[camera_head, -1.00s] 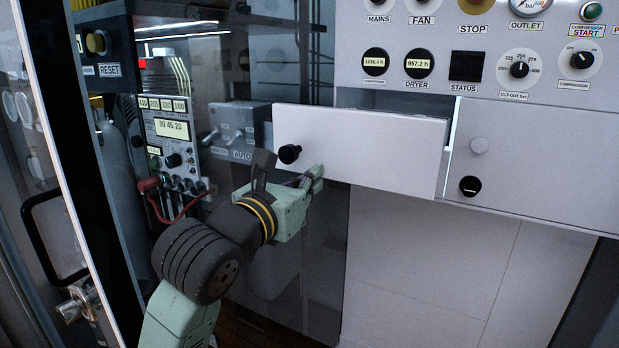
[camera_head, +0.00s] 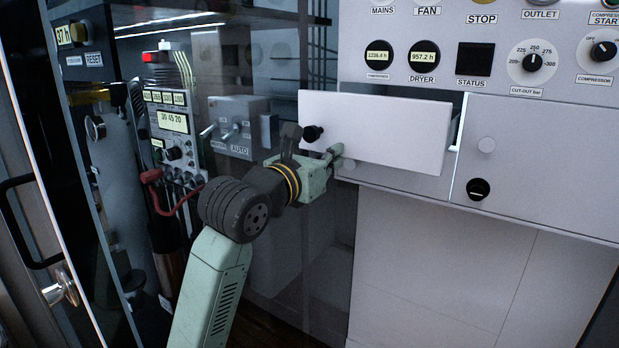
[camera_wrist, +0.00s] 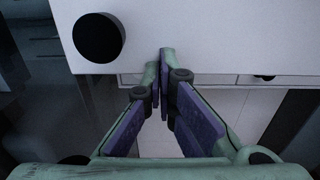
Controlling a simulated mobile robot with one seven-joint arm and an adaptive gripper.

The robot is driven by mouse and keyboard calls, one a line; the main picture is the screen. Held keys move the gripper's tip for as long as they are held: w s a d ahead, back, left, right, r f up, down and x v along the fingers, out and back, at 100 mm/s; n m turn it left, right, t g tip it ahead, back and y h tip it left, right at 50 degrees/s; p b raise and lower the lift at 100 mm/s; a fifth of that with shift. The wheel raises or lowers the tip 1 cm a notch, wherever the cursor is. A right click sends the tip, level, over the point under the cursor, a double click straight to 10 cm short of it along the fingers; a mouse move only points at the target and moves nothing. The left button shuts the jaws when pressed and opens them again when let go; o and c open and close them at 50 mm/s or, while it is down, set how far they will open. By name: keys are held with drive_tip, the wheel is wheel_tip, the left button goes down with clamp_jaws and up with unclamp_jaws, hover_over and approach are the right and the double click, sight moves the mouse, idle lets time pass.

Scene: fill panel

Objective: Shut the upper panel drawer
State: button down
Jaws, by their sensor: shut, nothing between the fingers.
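The upper panel drawer (camera_head: 385,128) has a plain white front and a round black knob (camera_head: 313,133) near its left end. The drawer stands out from the panel, with a dark gap above its right part. My gripper (camera_head: 336,152) is shut and empty at the drawer's lower left, just right of and below the knob. In the wrist view, my gripper (camera_wrist: 163,55) has its fingertips together at the lower edge of the drawer front (camera_wrist: 215,35), right of the black knob (camera_wrist: 98,37). I cannot tell whether the fingertips touch the drawer.
A closed white panel door (camera_head: 545,160) with a dark latch (camera_head: 478,189) is at the right. Dials and displays fill the panel above. A grey box with switches (camera_head: 240,128) and a metered unit (camera_head: 172,125) stand at the left. The lower white panel (camera_head: 450,270) is bare.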

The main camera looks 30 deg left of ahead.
drive_tip(key=w, duration=1.3)
drive_tip(key=shift+d, duration=0.15)
drive_tip(key=shift+s, duration=0.1)
